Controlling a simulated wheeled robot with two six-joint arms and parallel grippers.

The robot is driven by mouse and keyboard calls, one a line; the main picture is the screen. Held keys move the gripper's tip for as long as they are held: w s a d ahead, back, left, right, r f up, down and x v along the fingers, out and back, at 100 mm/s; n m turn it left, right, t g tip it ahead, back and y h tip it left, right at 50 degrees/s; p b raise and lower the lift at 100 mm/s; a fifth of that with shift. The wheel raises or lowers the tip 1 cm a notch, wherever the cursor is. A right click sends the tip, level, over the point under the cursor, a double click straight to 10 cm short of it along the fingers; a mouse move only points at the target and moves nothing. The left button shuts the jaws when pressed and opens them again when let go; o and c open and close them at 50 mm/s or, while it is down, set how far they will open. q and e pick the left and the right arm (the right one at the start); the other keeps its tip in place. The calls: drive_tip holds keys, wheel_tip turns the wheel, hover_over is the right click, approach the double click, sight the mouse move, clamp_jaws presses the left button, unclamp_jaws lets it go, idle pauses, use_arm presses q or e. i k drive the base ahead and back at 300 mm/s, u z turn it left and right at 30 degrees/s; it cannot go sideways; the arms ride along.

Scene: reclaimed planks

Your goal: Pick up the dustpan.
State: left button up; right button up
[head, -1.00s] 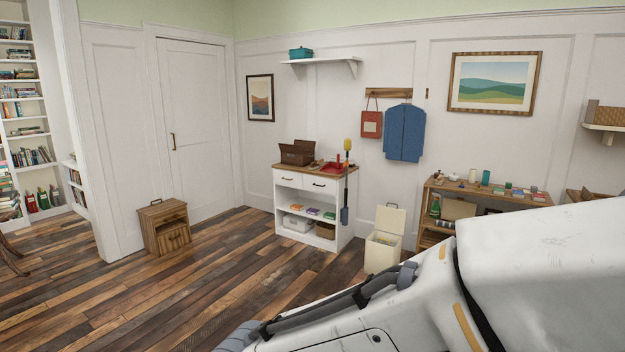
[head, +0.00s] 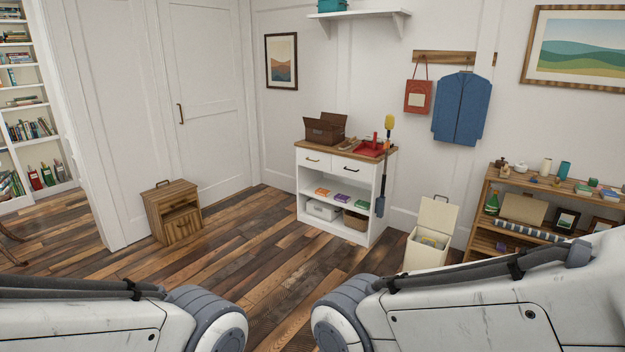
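The red dustpan (head: 369,149) appears to be the red, tray-like thing on the wooden top of the white cabinet (head: 312,211), at its right end. A red upright part, perhaps its handle, rises beside it. Its details are too small to tell. My two arms show at the bottom left and bottom right of the head view, but neither gripper is in the picture.
A brown open box (head: 325,129) stands on the cabinet's left. A yellow-topped duster (head: 389,124) and a blue-grey tool (head: 380,204) hang at its right side. A cream lidded bin (head: 432,236) stands right of it. The plank floor (head: 255,240) before the cabinet is clear.

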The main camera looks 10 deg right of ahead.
sight(374, 150)
drive_tip(key=z, duration=0.35)
drive_tip(key=i, duration=2.25)
drive_tip(key=z, duration=0.3)
drive_tip(key=i, duration=2.1)
drive_tip(key=u, duration=0.2)
drive_tip(key=i, duration=1.65)
drive_tip(key=u, duration=0.15)
